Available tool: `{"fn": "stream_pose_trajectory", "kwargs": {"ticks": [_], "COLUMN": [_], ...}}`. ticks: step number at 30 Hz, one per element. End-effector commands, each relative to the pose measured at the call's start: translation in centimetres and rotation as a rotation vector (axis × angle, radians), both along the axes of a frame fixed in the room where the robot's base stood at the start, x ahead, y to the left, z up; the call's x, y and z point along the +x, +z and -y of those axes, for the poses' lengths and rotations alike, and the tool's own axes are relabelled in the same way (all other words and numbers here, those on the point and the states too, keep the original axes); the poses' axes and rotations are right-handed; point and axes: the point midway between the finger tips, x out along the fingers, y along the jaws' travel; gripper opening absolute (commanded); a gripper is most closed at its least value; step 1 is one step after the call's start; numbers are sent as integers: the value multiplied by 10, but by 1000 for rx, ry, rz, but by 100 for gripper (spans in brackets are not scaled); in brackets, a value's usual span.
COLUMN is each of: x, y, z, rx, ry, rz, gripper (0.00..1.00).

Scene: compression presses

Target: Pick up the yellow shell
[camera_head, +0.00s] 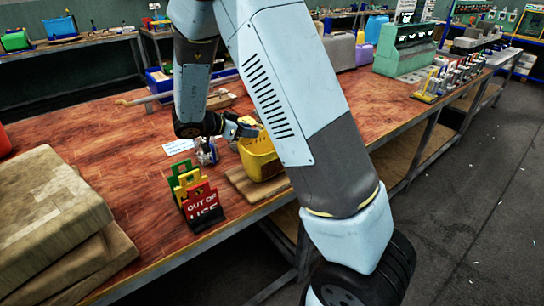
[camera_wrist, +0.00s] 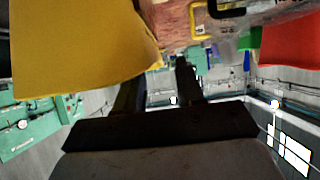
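The yellow shell (camera_head: 259,162) is an open-topped, bin-like piece on a wooden board at the table's front edge, partly hidden by my arm in the head view. My gripper (camera_head: 240,130) is low over the table at the shell's upper left rim. In the wrist view the shell (camera_wrist: 80,45) fills the upper left, close to the camera, and covers part of the left finger. The two fingers of my gripper (camera_wrist: 160,85) stand apart with a clear gap between them. I cannot tell whether a finger touches the shell.
A red "out of use" sign (camera_head: 202,206) with yellow and green ones stands left of the shell. Stacked wooden boards (camera_head: 50,215) lie at the near left. Small clear items (camera_head: 207,152) and a white label (camera_head: 178,147) lie by the gripper. A green machine (camera_head: 405,50) stands farther back.

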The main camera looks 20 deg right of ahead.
Motion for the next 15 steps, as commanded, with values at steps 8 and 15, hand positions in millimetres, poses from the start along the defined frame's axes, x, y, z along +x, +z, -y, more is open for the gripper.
{"fn": "stream_pose_trajectory", "kwargs": {"ticks": [8,15], "x": [7,8], "y": [-20,-21], "z": [29,30], "rx": [0,1], "ry": [-3,-2], "rz": [-1,1], "gripper": [38,38]}}
